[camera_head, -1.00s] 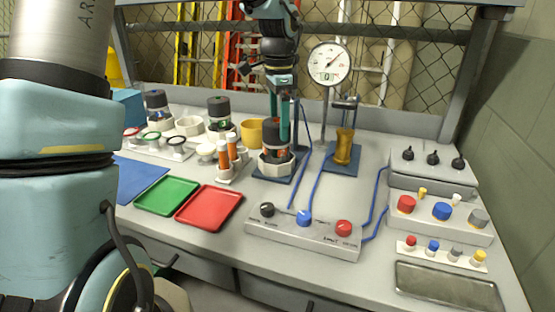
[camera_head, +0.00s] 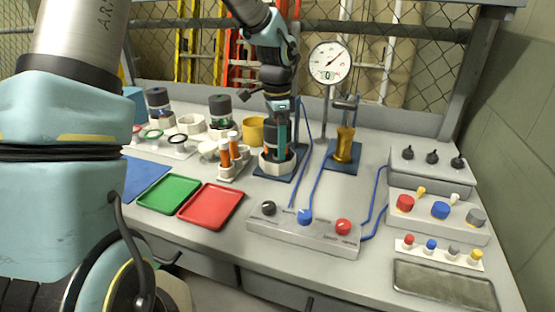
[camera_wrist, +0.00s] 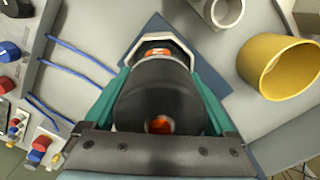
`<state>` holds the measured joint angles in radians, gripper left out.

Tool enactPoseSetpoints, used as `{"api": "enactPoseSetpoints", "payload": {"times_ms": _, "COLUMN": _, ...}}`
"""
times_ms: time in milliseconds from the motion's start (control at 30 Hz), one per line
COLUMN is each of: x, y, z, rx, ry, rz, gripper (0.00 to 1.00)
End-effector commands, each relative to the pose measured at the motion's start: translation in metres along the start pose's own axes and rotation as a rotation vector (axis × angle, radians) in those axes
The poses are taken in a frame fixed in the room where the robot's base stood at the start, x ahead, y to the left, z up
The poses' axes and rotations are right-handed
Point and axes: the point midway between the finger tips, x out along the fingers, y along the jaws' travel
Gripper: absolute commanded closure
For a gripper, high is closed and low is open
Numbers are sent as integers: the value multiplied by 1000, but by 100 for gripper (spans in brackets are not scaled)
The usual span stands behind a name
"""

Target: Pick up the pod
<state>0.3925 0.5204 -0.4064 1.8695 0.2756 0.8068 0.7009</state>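The pod (camera_wrist: 158,95) is a dark upright cylinder with an orange mark in its top. It sits in a white hexagonal holder (camera_wrist: 138,50) on a blue base plate (camera_head: 293,172), and the head view shows the pod (camera_head: 271,138) below my wrist. My gripper (camera_wrist: 163,82) is over the pod from above, with one teal finger along each side. In the head view my gripper (camera_head: 283,140) has its near finger in front of the pod's side. The fingers lie very close to the pod; I cannot tell whether they press on it.
A yellow cup (camera_wrist: 278,67) stands beside the holder. A rack with orange tubes (camera_head: 231,160) is close on the left. A control box (camera_head: 303,229) with blue cables lies in front. A dial gauge (camera_head: 330,62) stands behind right. Red (camera_head: 211,206) and green (camera_head: 168,193) trays lie front left.

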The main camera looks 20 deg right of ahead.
Motion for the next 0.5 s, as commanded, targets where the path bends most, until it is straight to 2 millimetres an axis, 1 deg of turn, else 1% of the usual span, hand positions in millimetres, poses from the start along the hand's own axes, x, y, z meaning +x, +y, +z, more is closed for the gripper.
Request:
{"api": "enactPoseSetpoints", "payload": {"times_ms": 33, "x": 0, "y": 0, "z": 0, "rx": 0, "ry": 0, "rz": 0, "gripper": 30}}
{"api": "enactPoseSetpoints", "payload": {"times_ms": 67, "x": 0, "y": 0, "z": 0, "rx": 0, "ry": 0, "rz": 0, "gripper": 34}}
{"api": "enactPoseSetpoints", "payload": {"times_ms": 500, "x": 0, "y": 0, "z": 0, "rx": 0, "ry": 0, "rz": 0, "gripper": 83}}
